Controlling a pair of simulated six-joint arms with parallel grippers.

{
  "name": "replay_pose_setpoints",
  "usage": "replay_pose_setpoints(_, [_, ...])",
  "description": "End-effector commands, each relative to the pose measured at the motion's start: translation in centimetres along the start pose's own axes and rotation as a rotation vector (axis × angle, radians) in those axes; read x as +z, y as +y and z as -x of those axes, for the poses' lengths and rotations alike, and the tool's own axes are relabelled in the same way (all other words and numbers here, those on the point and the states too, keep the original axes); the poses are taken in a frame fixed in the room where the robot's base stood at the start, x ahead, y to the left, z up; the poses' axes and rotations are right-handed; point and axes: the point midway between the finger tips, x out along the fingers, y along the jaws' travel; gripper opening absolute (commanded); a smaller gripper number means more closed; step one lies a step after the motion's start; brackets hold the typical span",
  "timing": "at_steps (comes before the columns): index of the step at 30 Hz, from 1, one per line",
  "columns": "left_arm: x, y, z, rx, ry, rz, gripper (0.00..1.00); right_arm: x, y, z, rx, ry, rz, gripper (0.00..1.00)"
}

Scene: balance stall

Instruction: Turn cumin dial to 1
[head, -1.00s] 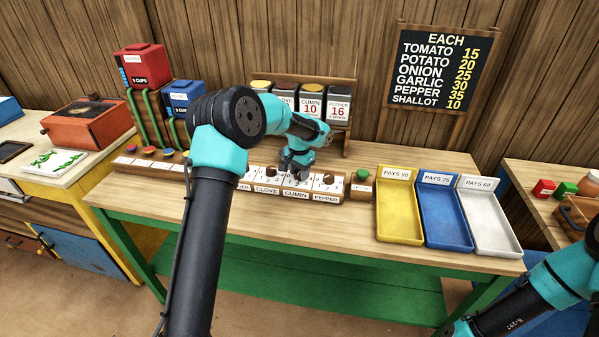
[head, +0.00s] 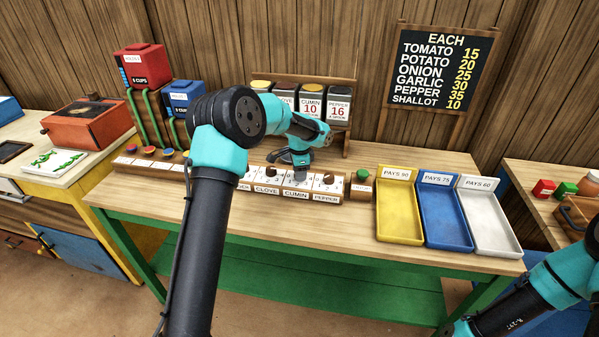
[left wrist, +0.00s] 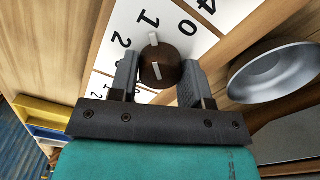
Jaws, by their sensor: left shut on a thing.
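The cumin dial is a dark brown round knob (left wrist: 160,68) with a white pointer line, seen in the left wrist view on a white face with printed numbers. Its pointer points up at the 1. My left gripper (left wrist: 156,82) has one finger on each side of the knob and is shut on it. In the head view my left gripper (head: 300,172) reaches down onto the dial row above the CUMIN label (head: 295,195), and hides most of that dial. My right arm shows at the lower right; its gripper is out of view.
The clove dial (head: 271,171) and pepper dial (head: 328,179) flank the cumin dial closely. A green button (head: 361,174) stands right of the row. Spice canisters (head: 339,105) stand behind. A grey metal bowl (left wrist: 275,72) lies near the gripper. Yellow, blue and white trays (head: 398,230) stand right.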

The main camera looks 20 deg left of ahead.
Motion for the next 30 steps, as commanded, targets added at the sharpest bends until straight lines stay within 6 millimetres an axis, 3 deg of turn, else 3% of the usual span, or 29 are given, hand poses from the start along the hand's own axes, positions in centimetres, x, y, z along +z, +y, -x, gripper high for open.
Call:
replay_pose_setpoints(11, [-0.01,-0.03,0.07,-0.001,0.001,-0.004,0.20,0.00,0.00,0.00,0.000,0.000,0.000,0.43])
replay_pose_setpoints(12, [-0.01,-0.03,0.07,-0.001,0.001,-0.004,0.47,0.00,0.00,0.00,0.000,0.000,0.000,0.43])
replay_pose_setpoints(19, [-0.01,-0.01,0.03,-0.001,0.000,-0.003,0.69,0.00,0.00,0.00,0.000,0.000,0.000,0.43])
replay_pose_setpoints(30, [-0.01,-0.03,0.53,-0.001,0.000,-0.003,0.69,0.00,0.00,0.00,0.000,0.000,0.000,0.43])
